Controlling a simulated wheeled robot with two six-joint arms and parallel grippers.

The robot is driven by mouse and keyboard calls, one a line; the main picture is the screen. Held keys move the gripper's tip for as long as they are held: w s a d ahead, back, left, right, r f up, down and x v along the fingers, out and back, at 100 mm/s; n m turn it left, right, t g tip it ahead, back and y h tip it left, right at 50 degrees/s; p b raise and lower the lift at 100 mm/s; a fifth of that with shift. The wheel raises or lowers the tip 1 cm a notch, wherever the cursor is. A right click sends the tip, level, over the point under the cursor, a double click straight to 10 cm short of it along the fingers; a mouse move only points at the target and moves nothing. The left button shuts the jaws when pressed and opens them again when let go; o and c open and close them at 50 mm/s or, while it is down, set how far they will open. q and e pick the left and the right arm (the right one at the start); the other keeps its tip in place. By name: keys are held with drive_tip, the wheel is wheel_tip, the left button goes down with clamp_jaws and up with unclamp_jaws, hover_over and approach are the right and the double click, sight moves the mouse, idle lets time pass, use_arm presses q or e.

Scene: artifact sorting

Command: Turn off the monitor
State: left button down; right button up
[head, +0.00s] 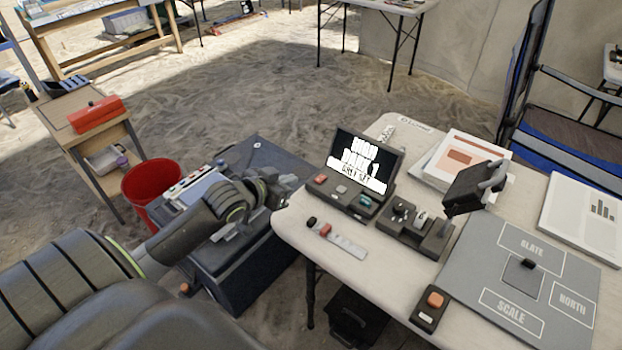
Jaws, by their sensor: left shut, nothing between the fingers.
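A small dark monitor (363,160) stands on the white table, its screen lit with white lettering. Its base (345,197) has an orange button (320,179), a grey button (342,189) and a teal button (365,201) in a row. My left gripper (272,188) is shut and empty. It shows left of the monitor, near the table's left edge, and is apart from the buttons. My right gripper is not in view.
On the table (300,222) are a small strip with knobs (338,240), a dark tray (415,228), a black device on a stand (474,187), a box with an orange button (431,307) and a grey labelled board (475,262). A red bucket (150,185) stands left.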

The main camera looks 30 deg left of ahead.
use_arm(q)
drive_tip(key=shift+w+a+r, duration=0.25)
drive_tip(key=shift+w+r, duration=0.25)
drive_tip(key=shift+r, duration=0.05)
drive_tip(key=shift+w, duration=0.1)
hover_over(320, 179)
drive_tip(key=s, duration=0.3)
drive_tip(key=f, duration=0.4)
drive_tip(key=shift+w+a+b, duration=0.2)
drive_tip(key=shift+a+b, duration=0.1)
drive_tip(key=f, duration=0.2)
drive_tip(key=shift+s+f, duration=0.25)
drive_tip(key=shift+f, duration=0.15)
drive_tip(key=shift+s+f, duration=0.1)
drive_tip(key=shift+f, duration=0.5)
